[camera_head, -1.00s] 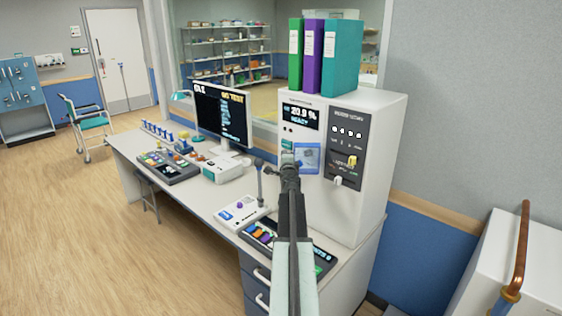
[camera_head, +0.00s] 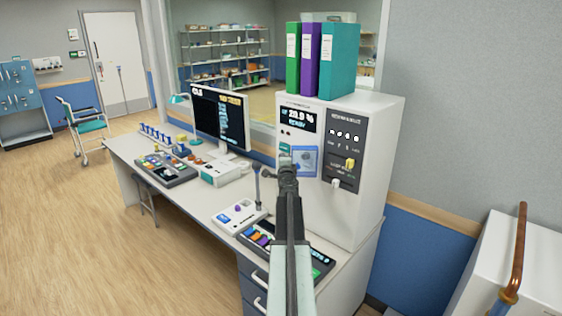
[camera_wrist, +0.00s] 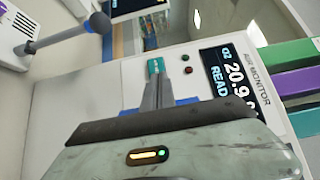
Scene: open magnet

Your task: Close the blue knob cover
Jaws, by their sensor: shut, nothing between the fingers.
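The blue knob cover (camera_head: 306,160) is a bluish, see-through square on the front of the white air monitor (camera_head: 372,205), below its small screen. A round shape shows faintly in the blue square. I cannot tell how far the cover stands open. My gripper (camera_head: 285,150) is in front of the monitor, at the left edge of the blue square in the head view. It is shut and empty. Contact with the cover cannot be told.
Binders (camera_head: 325,58) stand on top of the monitor. A yellow knob (camera_head: 350,163) and a white knob (camera_head: 336,183) stick out at its right. A joystick (camera_head: 257,185), keyboard panels and a screen (camera_head: 219,117) are on the desk to the left.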

